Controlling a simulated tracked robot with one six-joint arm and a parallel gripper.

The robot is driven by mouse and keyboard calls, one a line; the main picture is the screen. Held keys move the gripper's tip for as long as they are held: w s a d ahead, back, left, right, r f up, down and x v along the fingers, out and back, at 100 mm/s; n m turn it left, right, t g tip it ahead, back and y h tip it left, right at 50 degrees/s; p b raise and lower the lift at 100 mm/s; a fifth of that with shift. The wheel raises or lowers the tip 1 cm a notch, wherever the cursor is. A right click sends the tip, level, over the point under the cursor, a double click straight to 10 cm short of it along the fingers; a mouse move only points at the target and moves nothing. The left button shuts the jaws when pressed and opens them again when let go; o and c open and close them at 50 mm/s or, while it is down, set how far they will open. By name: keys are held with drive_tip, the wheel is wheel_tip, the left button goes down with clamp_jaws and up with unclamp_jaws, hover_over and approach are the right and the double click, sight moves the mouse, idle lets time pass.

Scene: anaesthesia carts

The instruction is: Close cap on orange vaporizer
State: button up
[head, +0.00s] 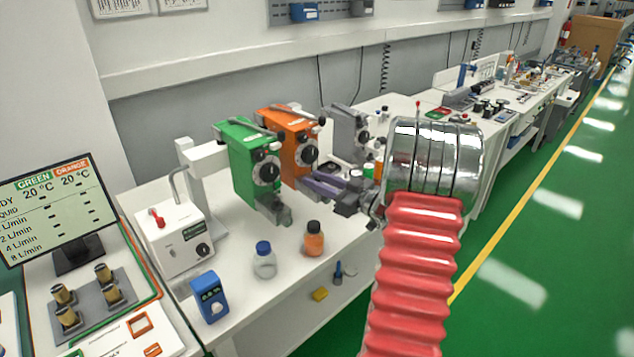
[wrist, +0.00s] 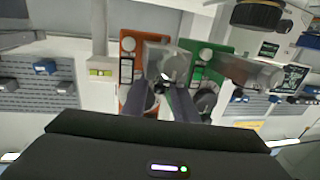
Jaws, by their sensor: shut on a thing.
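The orange vaporizer (head: 290,131) hangs on the rail between the green vaporizer (head: 240,160) and a grey one. It also shows in the wrist view (wrist: 130,48), left of the green one (wrist: 215,56). My gripper (head: 308,180) reaches in from the right to the lower front of the orange vaporizer. In the wrist view its fingers (wrist: 164,84) are closed on a small dark part, apparently the cap, at the grey filler block (wrist: 166,57) of the orange vaporizer. The fingers largely hide the cap, so its exact position cannot be told.
The green vaporizer's grey filler block (head: 274,210) sticks out close to my fingers. An orange bottle (head: 314,241) and a blue-capped bottle (head: 265,264) stand on the bench below. A grey vaporizer (head: 346,132) is behind my gripper.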

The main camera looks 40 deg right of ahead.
drive_tip(key=o, duration=0.7)
drive_tip(key=shift+o, duration=0.2)
drive_tip(key=s+d, duration=0.2)
drive_tip(key=s, duration=1.1)
drive_tip(key=shift+s+d, duration=0.3)
drive_tip(key=shift+d, duration=0.05)
